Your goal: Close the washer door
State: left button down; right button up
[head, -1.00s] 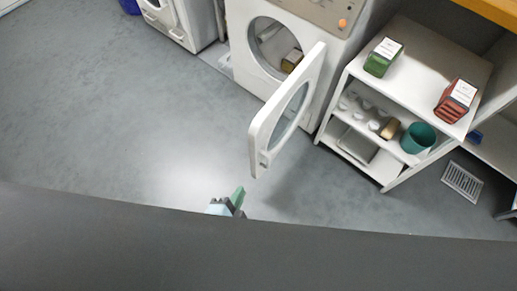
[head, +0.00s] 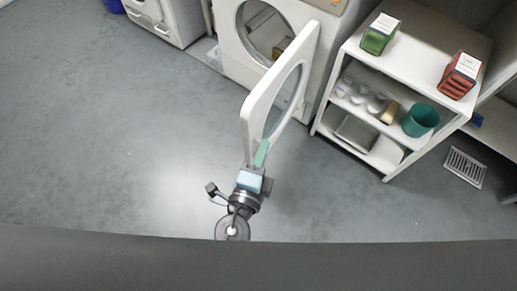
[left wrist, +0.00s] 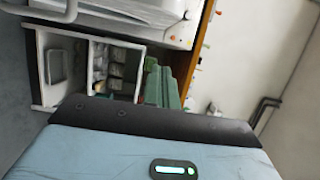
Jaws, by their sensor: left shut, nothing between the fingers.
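The white front-loading washer (head: 228,45) stands at the top of the head view. The green fingers also show in the left wrist view (left wrist: 161,86). Inside the drum opening lies a small brownish box (head: 279,47). My right gripper is not in view.
A white shelf unit (head: 432,62) stands right of the washer, bearing a green box (head: 379,36), a red box (head: 459,77) and a teal cup (head: 420,120). A floor grate (head: 465,168) lies at right. The grey floor (head: 100,130) at left is clear.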

aim_at(256, 120)
pick_arm(q)
jog(key=shift+w+a+p, duration=0.1)
jog(key=shift+w+a, duration=0.15)
jog(key=shift+w, duration=1.2)
jog(key=shift+w+a+p, duration=0.1)
jog(key=shift+w+a, duration=0.2)
jog(key=shift+w, duration=1.2)
jog(key=shift+w+a+p, duration=0.1)
jog(key=shift+w+a, duration=0.15)
jog(key=shift+w, duration=1.2)
